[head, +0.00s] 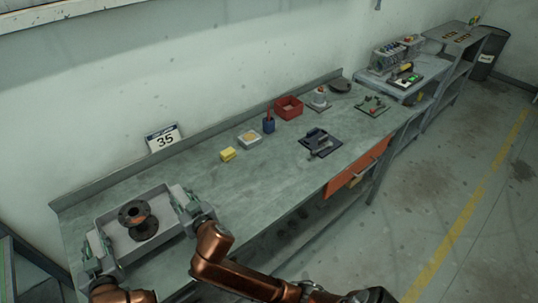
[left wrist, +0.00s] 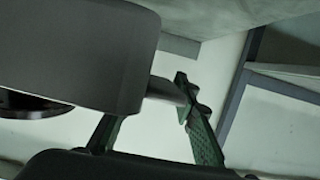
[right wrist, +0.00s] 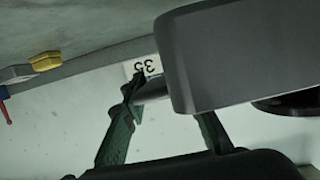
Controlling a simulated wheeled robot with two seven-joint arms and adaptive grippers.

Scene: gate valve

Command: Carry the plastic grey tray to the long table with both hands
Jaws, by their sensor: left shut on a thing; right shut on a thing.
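The grey plastic tray (head: 168,217) is over the left end of the long grey table (head: 225,185) in the head view; whether it touches the tabletop is unclear. A dark rusty flanged part (head: 137,217) stands upright in it. My left gripper (head: 93,253) is shut on the tray's left handle, and my right gripper (head: 190,208) is shut on its right handle. The tray's grey side fills part of the left wrist view (left wrist: 90,50) and the right wrist view (right wrist: 225,55). The handle lies between green fingers in both wrist views.
A "35" sign (head: 162,137) stands at the wall behind the tray. A yellow block (head: 228,154), a small pale box (head: 249,138), a red bin (head: 288,107) and a dark vise-like tool (head: 320,143) are further right. Floor is clear at right.

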